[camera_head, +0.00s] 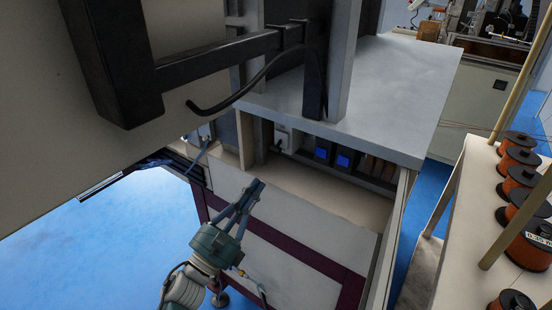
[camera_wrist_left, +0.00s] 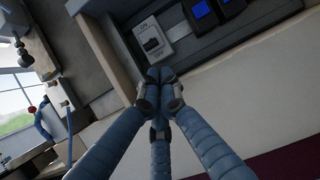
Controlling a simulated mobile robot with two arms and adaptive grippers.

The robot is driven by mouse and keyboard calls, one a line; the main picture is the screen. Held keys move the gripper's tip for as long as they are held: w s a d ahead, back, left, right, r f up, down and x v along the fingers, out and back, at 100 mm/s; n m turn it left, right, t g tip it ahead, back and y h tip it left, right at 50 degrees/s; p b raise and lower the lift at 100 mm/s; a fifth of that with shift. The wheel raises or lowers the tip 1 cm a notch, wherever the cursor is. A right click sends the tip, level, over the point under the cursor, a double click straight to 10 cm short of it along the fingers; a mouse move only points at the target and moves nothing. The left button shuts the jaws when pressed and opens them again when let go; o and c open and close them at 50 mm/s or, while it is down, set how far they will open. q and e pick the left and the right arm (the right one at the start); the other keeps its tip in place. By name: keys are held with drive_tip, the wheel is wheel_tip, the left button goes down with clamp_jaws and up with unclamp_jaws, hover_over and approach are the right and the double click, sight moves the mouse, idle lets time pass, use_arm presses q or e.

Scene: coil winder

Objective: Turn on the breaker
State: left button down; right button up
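The breaker (camera_head: 282,137) is a small light-grey box with a dark switch, set at the left end of the recess under the grey top. In the left wrist view the breaker (camera_wrist_left: 150,38) shows ON and OFF labels and a black lever between them; I cannot tell the lever's position for sure. My left gripper (camera_head: 254,184) is in front of and below the recess, pointing up toward it. In the left wrist view its blue fingertips (camera_wrist_left: 161,76) are together, with nothing visible between them, just below the breaker and seemingly apart from it. My right gripper is not in view.
Blue-lit displays (camera_head: 343,160) sit right of the breaker in the same recess. A pale ledge (camera_head: 320,190) runs below it. A dark machine arm (camera_head: 220,60) and posts hang in front at upper left. Copper-wire spools (camera_head: 520,180) stand on a table at right.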

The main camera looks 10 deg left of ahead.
sight(283, 148)
use_arm(q)
drive_tip(key=shift+w, duration=0.1)
drive_tip(key=p+x, duration=0.3)
drive_tip(key=x, duration=0.6)
drive_tip(key=shift+w+d+r, duration=0.15)
drive_tip(key=shift+w+d, duration=0.05)
drive_tip(key=shift+w, duration=0.15)
